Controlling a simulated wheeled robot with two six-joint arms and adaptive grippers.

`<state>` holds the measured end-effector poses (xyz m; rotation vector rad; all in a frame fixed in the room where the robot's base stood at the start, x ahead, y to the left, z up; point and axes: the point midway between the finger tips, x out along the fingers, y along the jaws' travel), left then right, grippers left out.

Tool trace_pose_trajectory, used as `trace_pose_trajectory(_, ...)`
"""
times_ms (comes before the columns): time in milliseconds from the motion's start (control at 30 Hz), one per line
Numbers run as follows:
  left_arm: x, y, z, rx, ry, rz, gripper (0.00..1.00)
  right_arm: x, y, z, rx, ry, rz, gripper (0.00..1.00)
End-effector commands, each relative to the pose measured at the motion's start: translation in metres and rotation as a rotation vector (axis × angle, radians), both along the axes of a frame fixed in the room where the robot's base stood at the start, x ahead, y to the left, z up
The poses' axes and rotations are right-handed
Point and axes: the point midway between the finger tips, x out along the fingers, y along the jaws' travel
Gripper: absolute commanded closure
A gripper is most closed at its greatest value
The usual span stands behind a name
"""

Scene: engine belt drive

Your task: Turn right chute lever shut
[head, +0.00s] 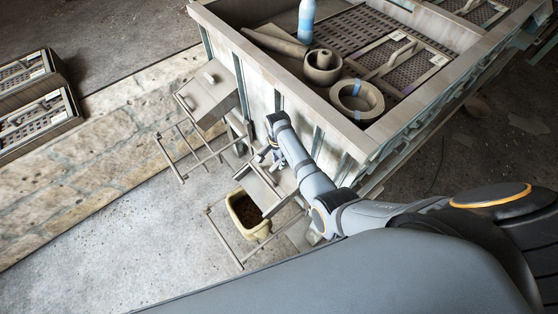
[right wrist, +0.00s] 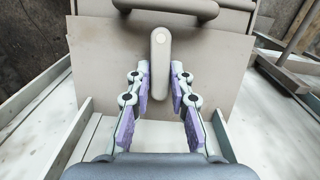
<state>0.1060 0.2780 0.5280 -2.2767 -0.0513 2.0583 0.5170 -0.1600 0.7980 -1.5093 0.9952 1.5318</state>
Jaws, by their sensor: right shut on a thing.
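The right chute (head: 265,187) juts from the side of the large wooden bin, above a yellowish tub. Its lever (right wrist: 160,55) shows in the right wrist view as a short beige bar with rounded ends and a round pivot near its top. The bar points straight down in that picture, across the flat chute plate (right wrist: 98,62). My right gripper (right wrist: 161,84) is shut on the lever's lower end, with one purple-padded finger on each side. In the head view my right gripper (head: 263,156) is small at the chute, and the lever is hidden there. My left gripper is not in view.
The wooden bin (head: 262,72) holds rollers, rings, a blue bottle and grated panels. A second chute (head: 208,92) with a rail frame is to the left. The yellowish tub (head: 234,212) stands below the right chute. A bar handle (right wrist: 165,10) lies just above the lever.

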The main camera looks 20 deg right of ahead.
Motion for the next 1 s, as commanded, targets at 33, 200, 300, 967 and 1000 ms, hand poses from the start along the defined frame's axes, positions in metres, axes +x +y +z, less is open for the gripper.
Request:
trace_pose_trajectory(33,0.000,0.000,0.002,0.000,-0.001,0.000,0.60,0.001,0.000,0.001,-0.005,0.009,0.027,1.00)
trace_pose_trajectory(200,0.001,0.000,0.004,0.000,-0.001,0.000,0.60,0.002,0.001,0.001,-0.015,0.044,0.155,1.00)
trace_pose_trajectory(300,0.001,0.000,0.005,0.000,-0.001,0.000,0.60,0.003,0.002,0.000,-0.025,0.068,0.246,1.00)
trace_pose_trajectory(967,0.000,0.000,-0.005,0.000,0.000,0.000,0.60,0.008,0.010,-0.003,-0.083,0.230,0.850,1.00)
trace_pose_trajectory(1000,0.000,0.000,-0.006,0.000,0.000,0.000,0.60,0.008,0.010,-0.003,-0.087,0.241,0.887,1.00)
